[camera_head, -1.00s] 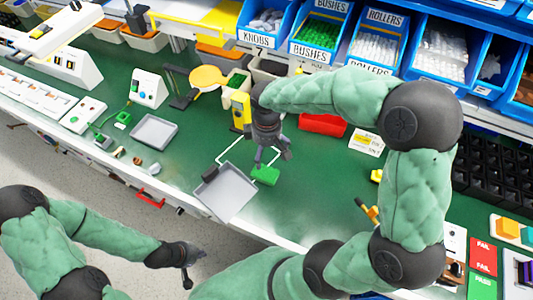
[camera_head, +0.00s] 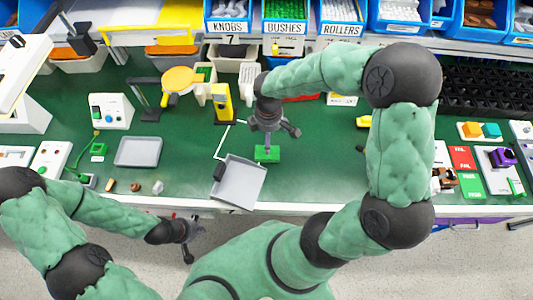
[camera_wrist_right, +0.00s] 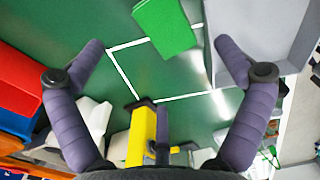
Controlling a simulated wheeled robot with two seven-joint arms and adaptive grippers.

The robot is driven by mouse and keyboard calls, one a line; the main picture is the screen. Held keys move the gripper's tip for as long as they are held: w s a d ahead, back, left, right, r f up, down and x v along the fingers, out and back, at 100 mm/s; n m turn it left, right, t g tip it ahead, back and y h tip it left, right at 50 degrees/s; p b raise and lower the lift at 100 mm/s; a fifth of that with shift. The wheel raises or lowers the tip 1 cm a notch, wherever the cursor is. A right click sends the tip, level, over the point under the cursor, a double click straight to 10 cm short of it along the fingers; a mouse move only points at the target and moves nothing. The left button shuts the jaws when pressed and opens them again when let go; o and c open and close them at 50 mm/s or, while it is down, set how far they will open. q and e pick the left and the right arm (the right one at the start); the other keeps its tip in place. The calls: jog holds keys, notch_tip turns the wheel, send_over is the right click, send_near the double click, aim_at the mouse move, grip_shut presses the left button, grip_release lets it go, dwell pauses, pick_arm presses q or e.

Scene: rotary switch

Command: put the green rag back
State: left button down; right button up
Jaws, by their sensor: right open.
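The green rag (camera_head: 267,153) is a small folded rectangle on the green bench, just right of a grey tray. In the right wrist view the rag (camera_wrist_right: 163,25) lies across one line of a white outline (camera_wrist_right: 124,76) on the bench. My right gripper (camera_head: 268,140) points down over the rag. In its wrist view the gripper's fingers (camera_wrist_right: 158,60) are spread wide, with nothing between them; the rag lies ahead of them. My left gripper (camera_head: 189,238) hangs off the bench's front edge, away from the rag; its jaws are too small to read.
The grey tray (camera_head: 243,183) sits beside the rag at the front edge. A yellow upright device (camera_head: 221,103) stands behind. A red bin (camera_wrist_right: 16,92) shows in the wrist view. Bench right of the rag (camera_head: 318,165) is clear. Blue part bins (camera_head: 285,12) line the back.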

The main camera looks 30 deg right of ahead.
notch_tip(320, 180, down, 5)
jog(key=shift+f+b, duration=0.1)
jog(key=shift+b, duration=0.65)
notch_tip(320, 180, down, 5)
jog(key=shift+w+r+b, duration=0.1)
jog(key=shift+w+b, duration=0.05)
jog(key=shift+b, duration=1)
jog(key=shift+c, duration=0.3)
jog(key=c, duration=0.9)
jog(key=shift+r, duration=0.15)
